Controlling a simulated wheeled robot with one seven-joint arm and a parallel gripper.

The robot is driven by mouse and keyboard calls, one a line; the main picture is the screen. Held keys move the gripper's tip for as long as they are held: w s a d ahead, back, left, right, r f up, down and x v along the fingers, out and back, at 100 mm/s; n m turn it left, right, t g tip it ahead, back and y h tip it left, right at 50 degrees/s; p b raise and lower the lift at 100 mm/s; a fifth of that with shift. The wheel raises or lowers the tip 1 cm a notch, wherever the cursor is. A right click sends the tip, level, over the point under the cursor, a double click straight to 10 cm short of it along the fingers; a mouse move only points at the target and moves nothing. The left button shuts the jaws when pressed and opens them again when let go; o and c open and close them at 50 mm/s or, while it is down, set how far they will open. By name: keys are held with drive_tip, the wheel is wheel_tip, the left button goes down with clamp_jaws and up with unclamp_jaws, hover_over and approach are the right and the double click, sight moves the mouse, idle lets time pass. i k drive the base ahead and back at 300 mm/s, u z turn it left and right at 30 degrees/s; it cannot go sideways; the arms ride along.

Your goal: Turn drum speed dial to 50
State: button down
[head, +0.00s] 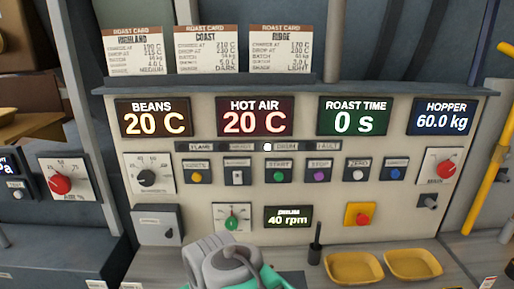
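The drum speed dial (233,223) is a green knob on a small white scale plate at the lower middle of the panel. Its white pointer stands about upright. The drum display (288,217) to its right reads 40 rpm. My gripper (228,262), grey with teal parts of my arm, is just below and in front of the dial in the head view. It covers the panel's lower edge there. Its fingertips are not distinguishable, so I cannot tell whether it is open or touches the dial.
A black knob (148,178) and a grey box with a lever (157,225) are to the left. A red button on a yellow plate (360,215), a black upright handle (315,246) and two yellow trays (354,267) are to the right. Displays and small buttons fill the panel above.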

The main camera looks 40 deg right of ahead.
sight(231, 223)
drive_tip(key=k, duration=1.3)
drive_tip(key=u, duration=0.65)
drive_tip(key=i, duration=1.55)
drive_tip(key=z, duration=0.15)
